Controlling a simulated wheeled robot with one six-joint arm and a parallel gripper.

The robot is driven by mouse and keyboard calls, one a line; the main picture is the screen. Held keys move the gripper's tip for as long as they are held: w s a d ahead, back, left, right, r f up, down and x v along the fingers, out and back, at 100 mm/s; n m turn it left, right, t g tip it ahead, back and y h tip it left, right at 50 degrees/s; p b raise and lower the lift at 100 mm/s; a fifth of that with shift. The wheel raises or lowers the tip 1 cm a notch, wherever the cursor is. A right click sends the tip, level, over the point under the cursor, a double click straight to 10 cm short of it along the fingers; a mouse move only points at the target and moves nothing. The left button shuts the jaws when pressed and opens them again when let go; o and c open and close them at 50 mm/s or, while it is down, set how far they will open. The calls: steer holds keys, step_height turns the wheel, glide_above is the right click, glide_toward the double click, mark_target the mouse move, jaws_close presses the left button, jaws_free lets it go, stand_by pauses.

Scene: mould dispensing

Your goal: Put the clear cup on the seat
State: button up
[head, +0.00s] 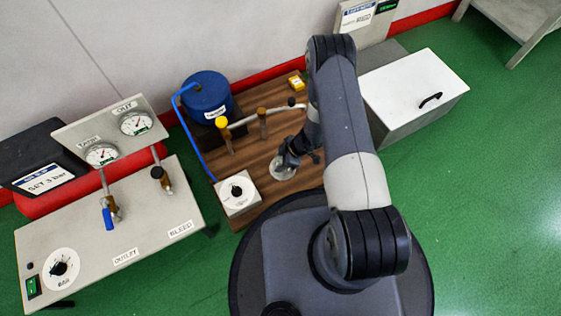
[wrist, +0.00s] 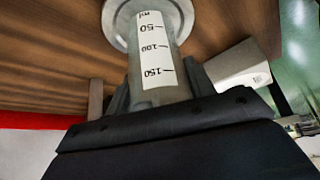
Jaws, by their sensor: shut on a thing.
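The clear cup (wrist: 152,60), with a white scale label marked 50, 100 and 150 ml, is between the fingers of my gripper (wrist: 158,90) in the wrist view. My gripper is shut on it. The cup's far end is over a pale round disc (wrist: 112,28), which looks like the seat; I cannot tell whether they touch. In the head view my gripper (head: 290,160) is low over the wooden board, and a pale round shape (head: 283,174) shows below it. My fingers partly hide the cup there.
A gauge bench (head: 100,240) stands left, a white lidded box (head: 413,90) right. Green floor is open at right.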

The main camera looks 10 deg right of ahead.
steer(key=shift+f, duration=0.15)
steer(key=o, duration=1)
steer(key=shift+f, duration=0.15)
steer(key=shift+c, duration=0.2)
steer(key=shift+r, duration=0.3)
steer(key=p+v, duration=0.5)
steer(key=v, duration=0.6)
steer(key=shift+d+r, duration=0.2)
steer(key=shift+r, duration=0.15)
